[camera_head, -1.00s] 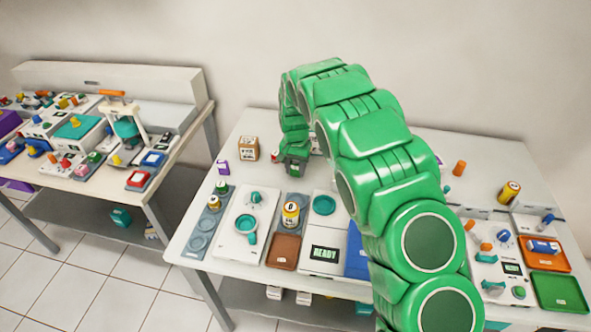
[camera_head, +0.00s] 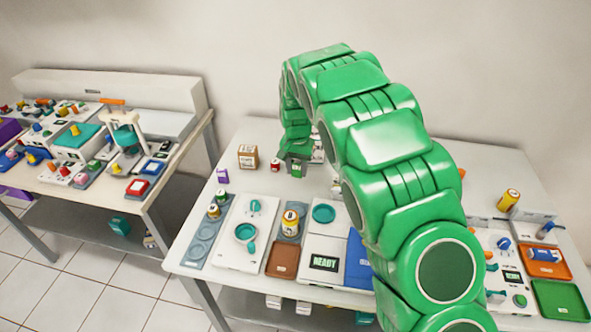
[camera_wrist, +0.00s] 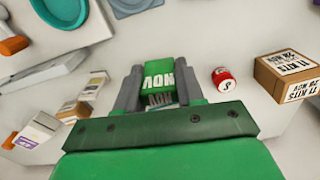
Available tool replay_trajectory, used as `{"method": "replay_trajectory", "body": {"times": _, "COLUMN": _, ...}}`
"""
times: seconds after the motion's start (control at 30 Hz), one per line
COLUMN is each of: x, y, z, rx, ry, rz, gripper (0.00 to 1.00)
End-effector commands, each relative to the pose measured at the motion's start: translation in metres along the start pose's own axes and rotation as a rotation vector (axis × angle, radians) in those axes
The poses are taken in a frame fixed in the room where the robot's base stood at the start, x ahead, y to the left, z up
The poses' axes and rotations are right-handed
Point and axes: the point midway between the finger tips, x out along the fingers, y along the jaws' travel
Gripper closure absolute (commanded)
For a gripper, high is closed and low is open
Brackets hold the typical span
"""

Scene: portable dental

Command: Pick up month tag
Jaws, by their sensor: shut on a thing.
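The month tag (camera_wrist: 158,76) is a small green block with "NOV" in white letters, upside down in the wrist view. My gripper (camera_wrist: 160,92) is shut on it, with a grey finger on each side. In the head view my gripper (camera_head: 296,158) is over the back left part of the right table, and the tag (camera_head: 297,170) shows small and green at its tip. I cannot tell whether the tag touches the table.
A cardboard box (camera_wrist: 287,75) and a small red-sided piece (camera_wrist: 222,80) stand close to my gripper. A purple-and-white piece (camera_head: 222,175) is farther left. White devices, a brown tray (camera_head: 283,260) and a READY display (camera_head: 324,263) fill the table front.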

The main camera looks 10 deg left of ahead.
Motion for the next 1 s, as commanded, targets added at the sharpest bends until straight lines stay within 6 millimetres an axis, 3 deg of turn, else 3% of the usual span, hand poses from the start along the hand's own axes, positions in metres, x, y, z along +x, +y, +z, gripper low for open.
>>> {"method": "replay_trajectory", "body": {"times": 0.23, "x": -0.029, "y": 0.011, "z": 0.022, "rx": -0.001, "ry": 0.001, "rz": 0.000, "gripper": 0.91}}
{"method": "replay_trajectory", "body": {"times": 0.7, "x": -0.053, "y": 0.039, "z": 0.073, "rx": -0.001, "ry": 0.001, "rz": 0.000, "gripper": 0.91}}
{"method": "replay_trajectory", "body": {"times": 1.0, "x": -0.063, "y": 0.050, "z": 0.093, "rx": -0.002, "ry": 0.002, "rz": 0.000, "gripper": 0.91}}
